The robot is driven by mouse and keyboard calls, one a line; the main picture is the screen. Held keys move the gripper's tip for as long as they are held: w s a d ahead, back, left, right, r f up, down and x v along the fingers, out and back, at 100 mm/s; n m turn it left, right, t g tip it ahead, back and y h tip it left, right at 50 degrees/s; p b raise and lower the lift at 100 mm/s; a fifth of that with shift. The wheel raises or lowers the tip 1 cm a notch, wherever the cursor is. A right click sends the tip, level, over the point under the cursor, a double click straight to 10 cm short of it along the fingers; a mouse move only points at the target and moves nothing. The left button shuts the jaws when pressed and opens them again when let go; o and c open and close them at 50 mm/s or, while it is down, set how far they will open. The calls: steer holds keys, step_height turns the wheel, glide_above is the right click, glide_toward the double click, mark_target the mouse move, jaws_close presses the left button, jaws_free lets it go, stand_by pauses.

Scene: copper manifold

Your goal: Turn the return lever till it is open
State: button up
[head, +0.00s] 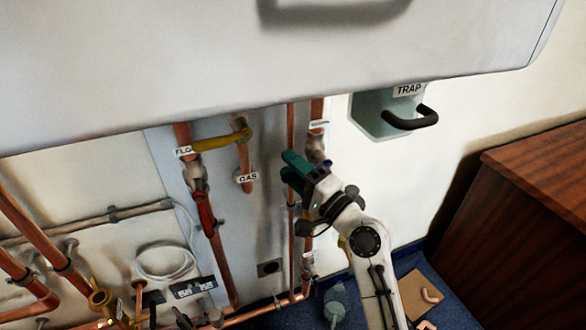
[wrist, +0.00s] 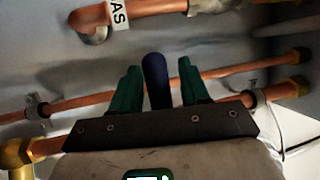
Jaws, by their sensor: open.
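A dark blue lever handle (wrist: 156,82), which I take to be the return lever, stands between the green fingers of my gripper (wrist: 159,88) in the wrist view. The fingers are apart, one on each side of it, and a gap shows on both sides. Its lower end is hidden behind the dark gripper body. In the head view my gripper (head: 291,171) is by the right-hand copper pipes, just below a valve body (head: 315,148). The lever is mostly hidden there.
A yellow lever (head: 222,140) and a red lever (head: 205,214) are on pipes to the left. The white casing (head: 200,70) overhangs above. A TRAP bracket with a black handle (head: 412,121) and a wooden cabinet (head: 540,180) are to the right.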

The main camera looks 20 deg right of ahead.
steer(key=shift+c, duration=0.3)
jaws_close()
steer(key=shift+f, duration=0.15)
stand_by(0.3)
step_height(320, 180, down, 2)
steer(key=n, duration=0.1)
steer(key=n+g, duration=0.1)
steer(key=n, duration=0.1)
steer(key=shift+d+f+n+g+b, duration=0.1)
steer(key=shift+d+n+g+b, duration=0.05)
steer(key=shift+n+g+b, duration=0.15)
steer(key=d+f+n+g+h+p, duration=0.4)
steer(key=d+n, duration=0.3)
steer(key=n, duration=0.4)
steer(key=shift+f+h, duration=0.5)
steer(key=shift+f, duration=0.4)
steer(key=shift+d, duration=0.1)
